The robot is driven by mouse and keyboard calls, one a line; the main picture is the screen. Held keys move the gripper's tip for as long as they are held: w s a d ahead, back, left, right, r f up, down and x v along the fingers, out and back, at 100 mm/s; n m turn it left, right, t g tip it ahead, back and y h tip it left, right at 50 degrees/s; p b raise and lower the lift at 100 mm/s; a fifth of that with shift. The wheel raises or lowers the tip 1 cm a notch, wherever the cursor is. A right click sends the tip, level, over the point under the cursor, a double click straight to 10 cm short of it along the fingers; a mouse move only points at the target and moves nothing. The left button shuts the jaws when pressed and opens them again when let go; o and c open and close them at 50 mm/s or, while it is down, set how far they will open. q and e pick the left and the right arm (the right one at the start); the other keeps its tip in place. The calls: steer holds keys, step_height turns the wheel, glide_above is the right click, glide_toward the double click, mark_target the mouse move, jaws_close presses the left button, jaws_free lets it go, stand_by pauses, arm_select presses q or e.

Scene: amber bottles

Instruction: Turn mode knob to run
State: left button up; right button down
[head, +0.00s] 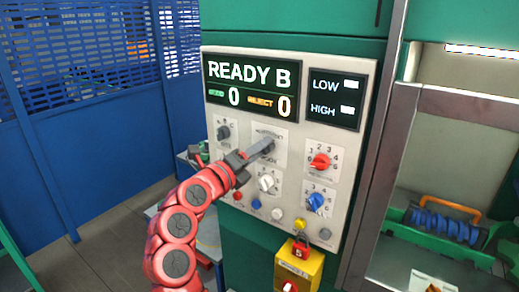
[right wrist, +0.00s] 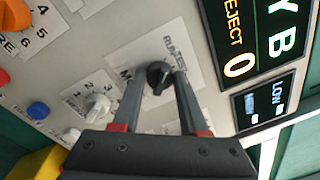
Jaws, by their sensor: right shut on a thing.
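The panel (head: 291,76) is light grey and carries a black mode knob on a white label plate. In the right wrist view the knob (right wrist: 158,77) sits between the two fingers of my right gripper (right wrist: 160,84), which is shut on it. A white mark shows on the knob's lower part. The label text beside it is partly covered and hard to read. In the head view my right gripper (head: 262,149) reaches the upper middle plate and hides most of the knob. My left gripper is not in view.
The display (head: 252,87) reads READY B with two zeros. Around the plate are another black knob (head: 223,132), a red knob (head: 319,161), a white knob (head: 266,182) and a blue knob (head: 316,201). Buttons and a yellow box (head: 312,264) with a red padlock sit below.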

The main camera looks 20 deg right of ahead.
steer(key=shift+c, duration=2.2)
jaws_free()
steer(key=b+v, duration=0.6)
steer(key=v, duration=1.1)
steer(key=shift+s+a+b, duration=0.2)
steer(key=shift+b, duration=0.1)
steer(key=shift+f, duration=0.1)
